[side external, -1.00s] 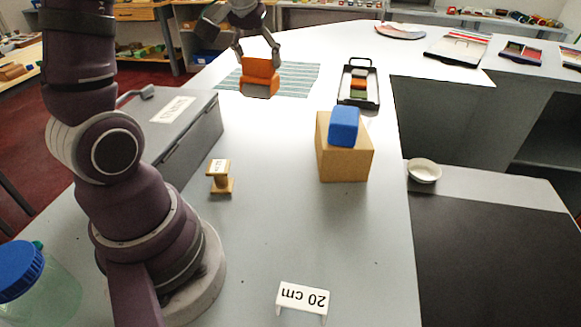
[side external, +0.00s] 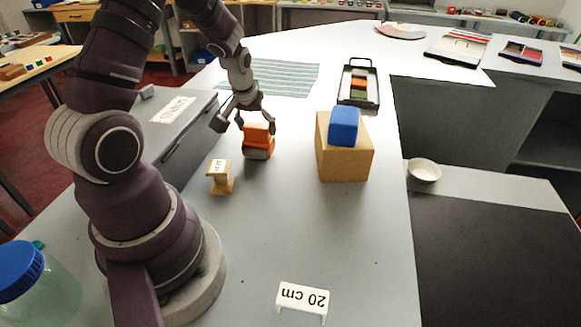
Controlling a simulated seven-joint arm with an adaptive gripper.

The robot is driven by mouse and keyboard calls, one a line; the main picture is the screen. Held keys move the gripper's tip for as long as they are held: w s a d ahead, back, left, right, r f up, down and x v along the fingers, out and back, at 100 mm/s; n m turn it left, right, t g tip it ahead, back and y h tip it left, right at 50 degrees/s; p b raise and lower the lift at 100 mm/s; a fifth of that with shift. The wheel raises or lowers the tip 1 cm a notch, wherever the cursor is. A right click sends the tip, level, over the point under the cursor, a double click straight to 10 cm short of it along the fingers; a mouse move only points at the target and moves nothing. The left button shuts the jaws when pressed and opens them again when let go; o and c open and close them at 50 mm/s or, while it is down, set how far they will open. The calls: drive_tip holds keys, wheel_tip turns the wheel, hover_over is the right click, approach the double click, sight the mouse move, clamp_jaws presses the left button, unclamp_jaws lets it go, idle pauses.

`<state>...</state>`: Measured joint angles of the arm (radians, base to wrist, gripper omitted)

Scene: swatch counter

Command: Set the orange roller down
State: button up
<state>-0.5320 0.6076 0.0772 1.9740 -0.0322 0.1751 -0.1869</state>
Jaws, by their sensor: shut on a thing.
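The orange roller (side external: 257,137) is an orange block shape with a grey lower part. It is near the middle of the counter, between the small wooden stand (side external: 221,180) and the wooden block (side external: 345,163). My gripper (side external: 257,126) is above it, shut on its upper part from the far side. The roller's underside is at or close to the counter; I cannot tell whether it touches.
A blue block (side external: 344,126) sits on the wooden block. A black tray (side external: 374,97) with coloured blocks and a striped mat (side external: 295,80) lie behind. A grey case (side external: 190,135) is at left. A "20 cm" marker (side external: 303,297) stands in front. The counter between is clear.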

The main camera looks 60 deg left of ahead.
drive_tip(key=shift+f, duration=0.65)
drive_tip(key=o, duration=1.2)
drive_tip(key=shift+o, duration=0.2)
